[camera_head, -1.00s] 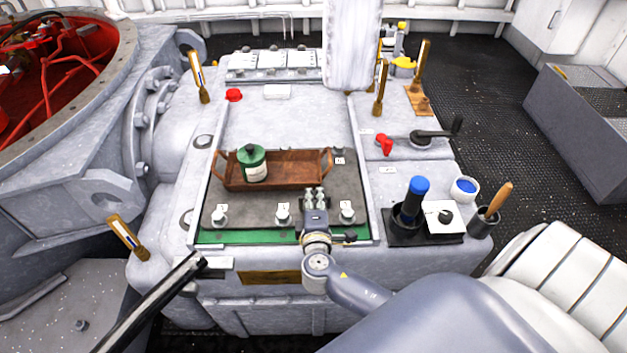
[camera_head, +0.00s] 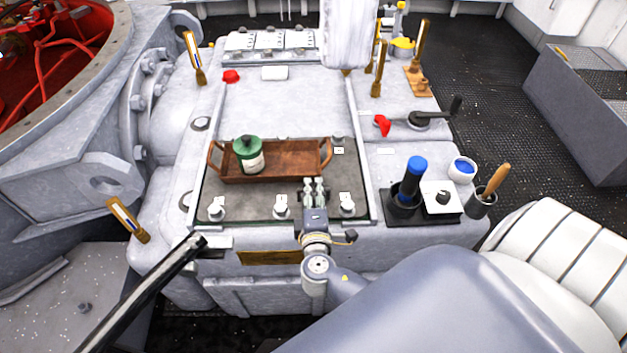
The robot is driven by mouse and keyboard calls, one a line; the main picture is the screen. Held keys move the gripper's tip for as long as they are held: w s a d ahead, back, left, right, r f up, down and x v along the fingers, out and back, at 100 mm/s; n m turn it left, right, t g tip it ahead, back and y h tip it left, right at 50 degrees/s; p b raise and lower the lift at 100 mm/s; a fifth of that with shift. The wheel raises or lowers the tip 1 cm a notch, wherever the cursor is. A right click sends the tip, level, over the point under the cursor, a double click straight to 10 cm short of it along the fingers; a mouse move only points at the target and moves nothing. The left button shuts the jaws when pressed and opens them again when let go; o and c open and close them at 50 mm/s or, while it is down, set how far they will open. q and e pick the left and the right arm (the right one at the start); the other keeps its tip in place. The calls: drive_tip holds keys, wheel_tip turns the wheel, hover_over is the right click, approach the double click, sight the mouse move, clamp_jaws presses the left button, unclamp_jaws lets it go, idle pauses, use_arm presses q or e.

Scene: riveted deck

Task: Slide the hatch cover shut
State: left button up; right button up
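The hatch cover (camera_head: 330,203) looks to be the dark grey panel lying between two pale rails on the console. Several white knobs (camera_head: 281,208) stand on it. A brown tray (camera_head: 290,170) with two handles rests on its far part, and a green jar (camera_head: 248,156) with a pale label stands in the tray at its left. My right gripper (camera_head: 314,184) is low over the panel's near part, between the middle and right knobs. Its fingers look close together; whether they hold anything is hidden. My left gripper is not in view.
Right of the panel stand a blue-topped handle (camera_head: 413,178), a white cup (camera_head: 462,169), a holder (camera_head: 481,204) with a wooden handle, and a crank (camera_head: 435,115). A white seat (camera_head: 560,250) is at lower right. A dark bar (camera_head: 145,292) reaches in at lower left.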

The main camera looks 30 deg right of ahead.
drive_tip(key=shift+w, duration=0.1)
drive_tip(key=v, duration=1.2)
drive_tip(key=shift+d, duration=0.1)
